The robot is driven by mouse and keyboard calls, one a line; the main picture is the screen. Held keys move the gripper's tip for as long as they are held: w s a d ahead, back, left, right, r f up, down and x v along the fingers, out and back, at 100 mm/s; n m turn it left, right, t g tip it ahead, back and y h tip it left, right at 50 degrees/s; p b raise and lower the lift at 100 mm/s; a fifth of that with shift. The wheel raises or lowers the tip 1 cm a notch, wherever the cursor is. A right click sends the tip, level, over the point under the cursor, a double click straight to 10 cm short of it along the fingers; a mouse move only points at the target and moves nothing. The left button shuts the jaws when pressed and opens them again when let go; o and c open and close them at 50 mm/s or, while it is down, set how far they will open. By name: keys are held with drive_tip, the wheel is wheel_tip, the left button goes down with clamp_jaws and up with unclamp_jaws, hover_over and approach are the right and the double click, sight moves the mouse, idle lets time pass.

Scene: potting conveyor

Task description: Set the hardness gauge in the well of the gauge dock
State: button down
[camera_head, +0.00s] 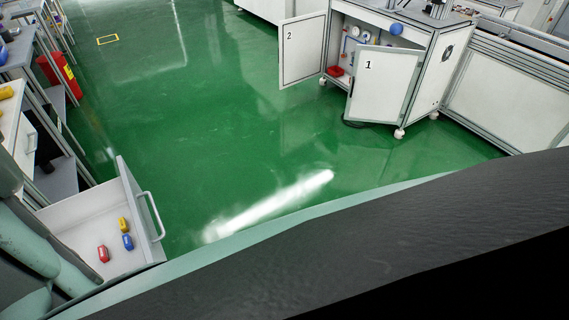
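I cannot make out the hardness gauge or the gauge dock for certain. An open drawer (78,212) at the lower left holds three small objects: a red one (103,253), a blue one (128,242) and a yellow one (123,224). They lie apart on the drawer floor, and I cannot tell whether any is the gauge. My gripper is not in view. Parts of my own body cover the lower edge and lower left corner.
A white cabinet (431,75) at the upper right has its doors 1 (382,88) and 2 (302,52) swung open. Workbenches line the left edge, with a red container (62,76) beside them. The green floor (220,110) between is clear.

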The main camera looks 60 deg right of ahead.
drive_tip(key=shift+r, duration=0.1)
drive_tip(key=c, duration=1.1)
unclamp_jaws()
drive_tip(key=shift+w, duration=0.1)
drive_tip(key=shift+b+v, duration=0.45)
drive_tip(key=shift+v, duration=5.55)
